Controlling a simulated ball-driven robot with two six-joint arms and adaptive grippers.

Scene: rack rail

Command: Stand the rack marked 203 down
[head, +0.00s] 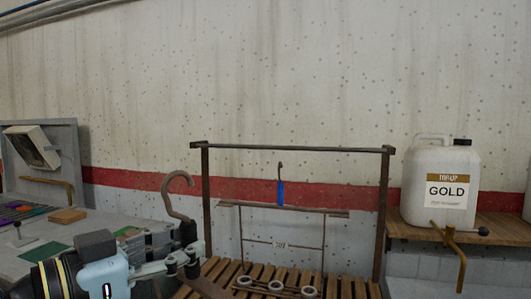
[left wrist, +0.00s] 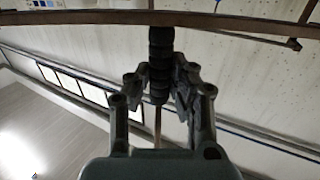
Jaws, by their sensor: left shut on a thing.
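My left gripper (head: 178,250) is shut on the black grip (head: 188,233) of a hooked thing; its large brown hook (head: 182,188) rises above the jaws. The left wrist view shows the black grip (left wrist: 160,70) between the fingers, with a brown bar (left wrist: 90,18) crossing above. In the head view, a thin rack (head: 335,213) with a blue-gripped hook (head: 280,192) is inside the rail frame. Its small plate (head: 280,244) carries a number, perhaps 203, too small to be sure. What bears it is unclear. My right gripper is out of view.
The rail (head: 290,149) spans two posts over a slatted wooden bench (head: 345,288). Several rings (head: 276,286) show at the rack's foot. A grey worktop (head: 75,229) with flat pieces is at left.

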